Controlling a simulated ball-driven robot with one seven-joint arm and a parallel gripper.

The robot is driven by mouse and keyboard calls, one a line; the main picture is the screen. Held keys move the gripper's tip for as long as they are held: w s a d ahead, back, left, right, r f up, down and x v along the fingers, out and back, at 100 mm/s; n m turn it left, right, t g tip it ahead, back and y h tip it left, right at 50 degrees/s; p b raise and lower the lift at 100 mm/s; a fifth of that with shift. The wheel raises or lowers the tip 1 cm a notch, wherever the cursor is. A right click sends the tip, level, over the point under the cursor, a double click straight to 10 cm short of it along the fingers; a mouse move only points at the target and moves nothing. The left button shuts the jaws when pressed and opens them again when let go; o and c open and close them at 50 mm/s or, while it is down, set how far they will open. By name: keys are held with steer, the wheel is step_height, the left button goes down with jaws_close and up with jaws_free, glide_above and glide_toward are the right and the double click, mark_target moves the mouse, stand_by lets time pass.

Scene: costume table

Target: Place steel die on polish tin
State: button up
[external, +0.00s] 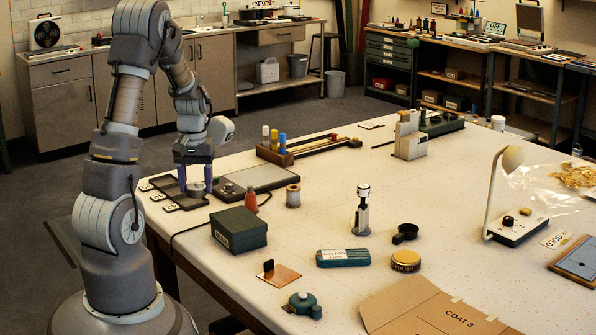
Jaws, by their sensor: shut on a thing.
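The polish tin (405,263) is a low round tin with a yellow side marked POLISH. It stands near the front right of the table, apart from my gripper. My gripper (195,184) points down over a dark shallow tray (168,186) at the left side of the table. It is shut on a small grey piece, which seems to be the steel die; the fingers hide most of it. I cannot tell whether the piece touches the tray.
Between gripper and tin stand an orange-red bottle (251,200), a spool (293,196), a dark green box (238,230), an upright metal tool (362,212) and a teal tin (343,258). A black cup (406,233) is just behind the polish tin. A lamp (490,190) rises at right.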

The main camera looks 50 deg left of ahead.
steer(key=w+d+m+p, duration=0.1)
steer(key=w+d+m, duration=0.3)
steer(key=w+d, duration=0.4)
steer(key=w+d+m+p, duration=0.1)
steer(key=w+d+m, duration=0.25)
steer(key=d, duration=0.65)
steer(key=w+d+m+p, duration=0.15)
steer(key=d+m, duration=0.25)
steer(key=d, duration=0.6)
steer(key=w+d+m+p, duration=0.1)
steer(key=w+d+m, duration=0.25)
steer(key=d, duration=0.65)
steer(key=b, duration=0.2)
glide_above(407, 256)
step_height(407, 256, down, 7)
steer(key=shift+r, duration=0.1)
steer(key=shift+f+b, duration=0.3)
steer(key=shift+f, duration=1.4)
